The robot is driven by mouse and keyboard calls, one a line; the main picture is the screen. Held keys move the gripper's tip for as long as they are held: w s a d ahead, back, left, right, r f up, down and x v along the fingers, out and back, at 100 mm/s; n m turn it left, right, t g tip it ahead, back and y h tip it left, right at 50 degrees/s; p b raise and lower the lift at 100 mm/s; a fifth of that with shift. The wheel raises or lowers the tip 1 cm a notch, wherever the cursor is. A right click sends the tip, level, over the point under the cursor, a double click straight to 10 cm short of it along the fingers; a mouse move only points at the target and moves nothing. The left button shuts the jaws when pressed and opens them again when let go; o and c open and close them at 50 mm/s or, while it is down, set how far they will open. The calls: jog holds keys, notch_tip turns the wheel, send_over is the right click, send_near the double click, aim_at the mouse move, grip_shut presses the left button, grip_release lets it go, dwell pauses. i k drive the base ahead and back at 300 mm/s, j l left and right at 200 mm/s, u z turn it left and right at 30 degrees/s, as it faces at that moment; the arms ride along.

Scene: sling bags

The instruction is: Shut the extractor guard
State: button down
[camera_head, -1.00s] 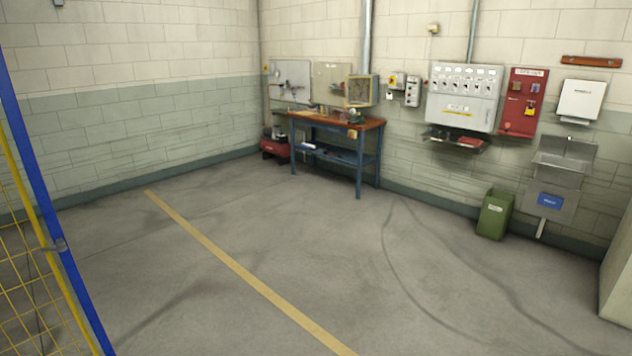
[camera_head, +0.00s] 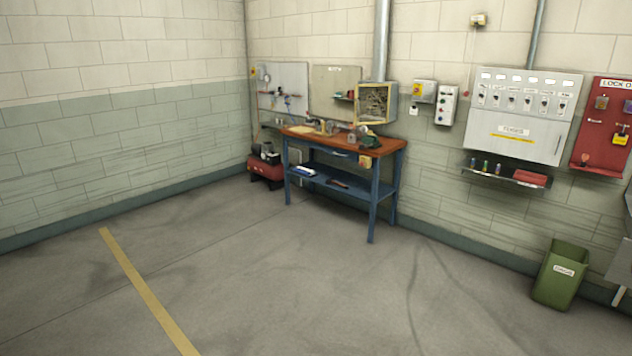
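A box with a yellowish-framed front (camera_head: 376,104) hangs on the wall above the right end of the workbench, under a grey vertical duct (camera_head: 382,42). It looks like the extractor. Its front shows a grey, textured face inside the frame. I cannot tell at this distance whether that face is the guard, or whether the guard is open or shut. My gripper is not in view.
The blue workbench (camera_head: 372,192) with a brown top carries a vise and small items. A red machine (camera_head: 266,168) stands left of it. A green bin (camera_head: 560,274) stands at the right. The floor before the bench is clear, with a yellow line (camera_head: 150,296).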

aim_at(374, 105)
jog(key=i+z, duration=0.1)
jog(key=i, duration=1.35)
jog(key=i+j+z, duration=0.15)
jog(key=i, duration=0.55)
jog(key=i+j+z, duration=0.1)
jog(key=i, duration=0.6)
jog(key=i+z, duration=0.25)
jog(key=i, duration=2)
